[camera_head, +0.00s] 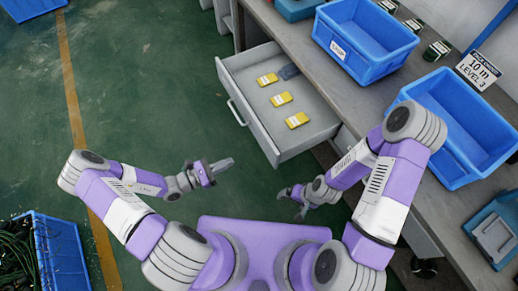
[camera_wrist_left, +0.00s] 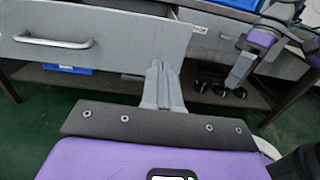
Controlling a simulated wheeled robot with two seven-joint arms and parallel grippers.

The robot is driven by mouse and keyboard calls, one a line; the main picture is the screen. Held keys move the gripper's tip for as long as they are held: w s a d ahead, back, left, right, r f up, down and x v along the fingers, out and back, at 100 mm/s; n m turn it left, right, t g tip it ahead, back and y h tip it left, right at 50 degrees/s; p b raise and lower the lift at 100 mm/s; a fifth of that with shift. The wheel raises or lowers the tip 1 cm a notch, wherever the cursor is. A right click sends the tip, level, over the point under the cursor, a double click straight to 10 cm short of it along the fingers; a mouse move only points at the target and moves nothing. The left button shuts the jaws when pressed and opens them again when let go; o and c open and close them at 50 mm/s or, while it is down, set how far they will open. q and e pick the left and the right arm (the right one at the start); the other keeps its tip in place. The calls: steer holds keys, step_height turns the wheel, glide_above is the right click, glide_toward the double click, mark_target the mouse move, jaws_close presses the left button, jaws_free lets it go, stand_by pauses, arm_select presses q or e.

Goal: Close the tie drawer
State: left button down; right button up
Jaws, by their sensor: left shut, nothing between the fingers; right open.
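The tie drawer (camera_head: 258,113) is pulled out from under the bench in the head view, with several yellow packs (camera_head: 281,99) and a dark grey item (camera_head: 289,72) inside. Its front carries a bar handle (camera_head: 236,113). In the left wrist view the grey drawer front (camera_wrist_left: 110,45) and its handle (camera_wrist_left: 54,41) show at the upper left. My left gripper (camera_head: 222,165) is shut and empty, in front of the drawer and apart from it; its fingers (camera_wrist_left: 163,85) also show in the left wrist view. My right gripper (camera_head: 301,199) is open, lower right of the drawer.
The grey workbench (camera_head: 300,45) carries blue bins (camera_head: 365,42), one of them (camera_head: 455,125) at the right. A blue crate of dark cables (camera_head: 48,250) stands on the floor at the lower left. The green floor left of the drawer is clear.

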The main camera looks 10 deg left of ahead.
mark_target(267, 143)
arm_select(q)
steer(key=b+x, duration=0.1)
steer(key=x, duration=0.5)
steer(key=b+x, duration=0.1)
steer(key=x, duration=0.6)
steer(key=shift+w+b, duration=0.35)
steer(key=shift+w+d+r, duration=0.15)
steer(key=shift+d, duration=0.1)
